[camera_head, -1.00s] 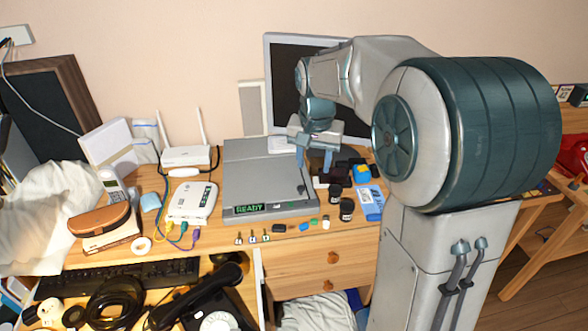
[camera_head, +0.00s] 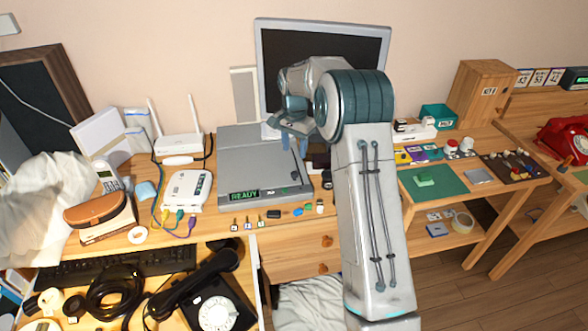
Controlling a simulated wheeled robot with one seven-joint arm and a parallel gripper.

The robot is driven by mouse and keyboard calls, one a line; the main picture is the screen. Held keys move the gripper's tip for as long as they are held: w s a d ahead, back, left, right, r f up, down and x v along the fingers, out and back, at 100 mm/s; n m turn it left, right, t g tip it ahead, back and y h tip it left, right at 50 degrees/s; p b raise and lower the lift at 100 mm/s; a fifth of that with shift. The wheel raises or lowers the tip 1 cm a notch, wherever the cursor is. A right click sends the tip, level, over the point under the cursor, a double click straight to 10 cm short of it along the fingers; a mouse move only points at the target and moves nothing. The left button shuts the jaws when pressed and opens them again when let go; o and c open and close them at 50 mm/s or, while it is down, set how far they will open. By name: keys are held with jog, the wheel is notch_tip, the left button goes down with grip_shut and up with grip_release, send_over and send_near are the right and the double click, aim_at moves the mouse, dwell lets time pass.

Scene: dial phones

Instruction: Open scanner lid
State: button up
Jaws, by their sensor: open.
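The scanner (camera_head: 258,170) is a flat grey box on the desk, with a green READY display (camera_head: 244,194) on its front edge. Its lid lies flat and shut. My gripper (camera_head: 291,141) is over the scanner's back right part, fingers pointing down and apart. It appears empty. Whether the fingertips touch the lid cannot be told. My arm hides the area just right of the scanner.
A monitor (camera_head: 318,42) stands behind the scanner. A white router (camera_head: 181,144) and a white box (camera_head: 187,190) with cables stand at left. Several small items lie along the desk's front edge. A black rotary phone (camera_head: 213,302) sits in front.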

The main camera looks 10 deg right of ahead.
aim_at(294, 173)
notch_tip(294, 173, down, 10)
jog(key=shift+r+p, duration=0.25)
jog(key=shift+p, duration=0.3)
jog(key=shift+r, duration=0.1)
grip_shut()
